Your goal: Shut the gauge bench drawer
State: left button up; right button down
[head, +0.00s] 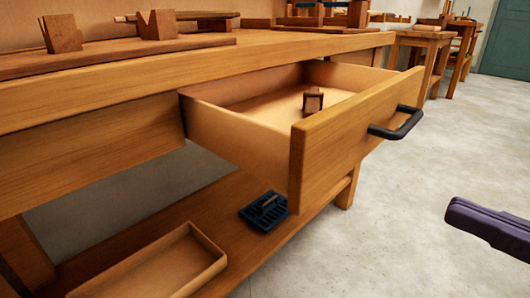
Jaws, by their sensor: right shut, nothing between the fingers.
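The wooden bench drawer (335,135) stands pulled well out from under the bench top (210,55). Its front carries a dark bar handle (398,124) on the right side. A small brown wooden block (313,101) lies inside the drawer. My right gripper (456,213) is the dark purple shape at the right edge, shut and empty. It is apart from the drawer, to the right of and lower in the picture than the handle. My left gripper is not in view.
On the lower shelf (235,226) lie a shallow wooden tray (213,262) and a dark blue slotted item (264,211). Notched wooden blocks (157,25) stand on the bench top. Other benches (425,45) stand behind. The grey floor (450,150) at right is clear.

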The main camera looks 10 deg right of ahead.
jog(key=b, duration=0.1)
send_near(326, 159)
jog(key=x, duration=0.5)
jog(key=shift+w+a, duration=0.15)
jog(key=shift+w, duration=0.15)
jog(key=shift+w+a, duration=0.4)
jog(key=shift+w, duration=0.05)
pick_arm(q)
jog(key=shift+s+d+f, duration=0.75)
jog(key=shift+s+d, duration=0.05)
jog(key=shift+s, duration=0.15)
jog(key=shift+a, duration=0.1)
